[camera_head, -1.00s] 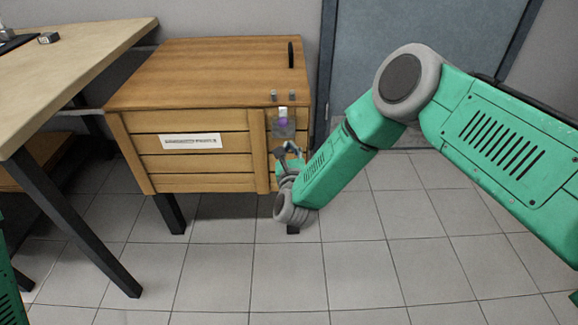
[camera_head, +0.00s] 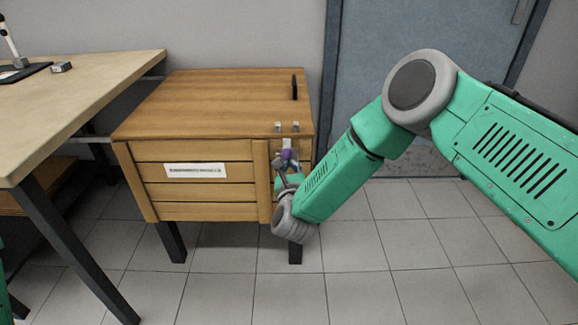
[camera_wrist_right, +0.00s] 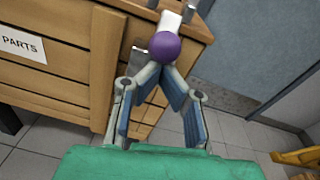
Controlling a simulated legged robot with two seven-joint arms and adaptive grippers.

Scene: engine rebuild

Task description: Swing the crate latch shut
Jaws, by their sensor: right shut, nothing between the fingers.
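The wooden crate (camera_head: 215,105) stands with its lid down. Its latch has a pale strap (camera_head: 287,144) at the upper right of the front face, with a purple ball knob (camera_head: 287,155) on it. The knob shows large in the right wrist view (camera_wrist_right: 165,46), below the pale strap (camera_wrist_right: 172,20). My right gripper (camera_head: 285,160) is at the latch, shut and empty. In the wrist view its fingertips (camera_wrist_right: 162,70) meet right at the knob's lower edge; I cannot tell whether they touch it. My left gripper is out of view.
A workbench (camera_head: 75,95) with a dark mat (camera_head: 22,72) and a small metal block (camera_head: 61,67) stands to the left. A black handle (camera_head: 294,87) sits on the lid. A grey-blue door (camera_head: 430,30) is behind. The tiled floor in front is clear.

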